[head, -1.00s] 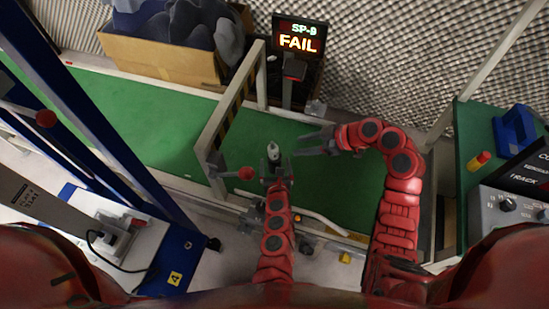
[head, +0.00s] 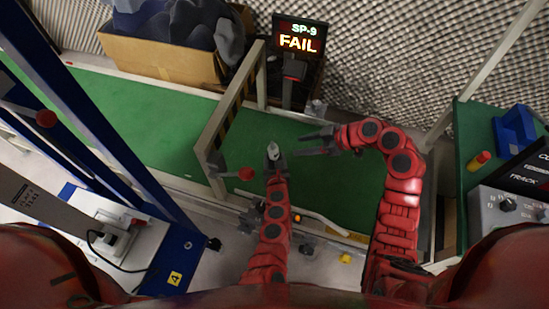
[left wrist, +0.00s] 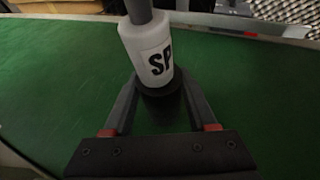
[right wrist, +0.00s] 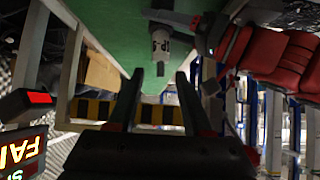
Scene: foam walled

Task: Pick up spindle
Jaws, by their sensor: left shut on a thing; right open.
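The spindle (head: 272,151) stands on the green belt, a white cylinder with a dark base and a grey shaft on top. Its "SP" label shows in the left wrist view (left wrist: 156,55). My left gripper (head: 273,163) is shut on the spindle's dark lower part, one finger on each side (left wrist: 160,95). In the right wrist view the spindle (right wrist: 157,48) shows with the left gripper at it. My right gripper (head: 312,142) is open and empty, to the right of the spindle and apart from it.
A "SP-9 FAIL" screen (head: 299,39) stands behind the green belt (head: 140,112). A striped gate frame (head: 228,112) crosses the belt left of the spindle. A cardboard box (head: 165,57) with grey items is at the back left. A green side table (head: 474,130) stands at the right.

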